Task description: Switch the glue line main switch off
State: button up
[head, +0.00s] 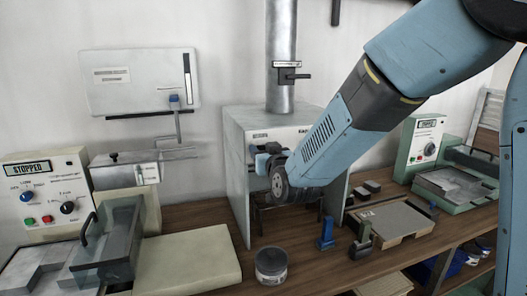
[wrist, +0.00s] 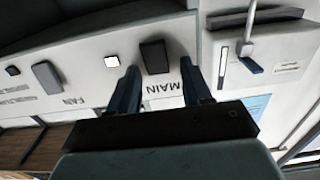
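The main switch (wrist: 154,56) is a dark rocker on a pale panel, with an upside-down MAIN label (wrist: 163,88) beside it in the wrist view. My gripper (wrist: 160,66) is open and empty. Its two dark fingers are apart, with the switch showing between and just beyond their tips; I cannot tell whether they touch the panel. In the head view my gripper (head: 266,157) is at the front of a grey cabinet (head: 240,165). The switch cannot be made out there.
A second rocker (wrist: 46,76) sits near the FAN label. A blue-handled lever (wrist: 250,65) is on the right in the wrist view. A control box (head: 45,190) reading STOPPED stands at left. A round tin (head: 271,266) and blue clamp (head: 326,234) stand on the bench.

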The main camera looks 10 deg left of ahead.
jog(key=shift+d, duration=0.1)
grip_shut()
jog(key=shift+t, duration=0.3)
jog(key=shift+s+f+t+y, duration=0.1)
jog(key=shift+f+t+y, duration=0.2)
jog(key=shift+t+y, duration=0.5)
jog(key=shift+f+t+y, duration=0.25)
jog(key=shift+t+y, duration=0.25)
jog(key=shift+t, duration=0.6)
jog(key=shift+o, duration=0.7)
grip_release()
jog(key=shift+d, duration=0.1)
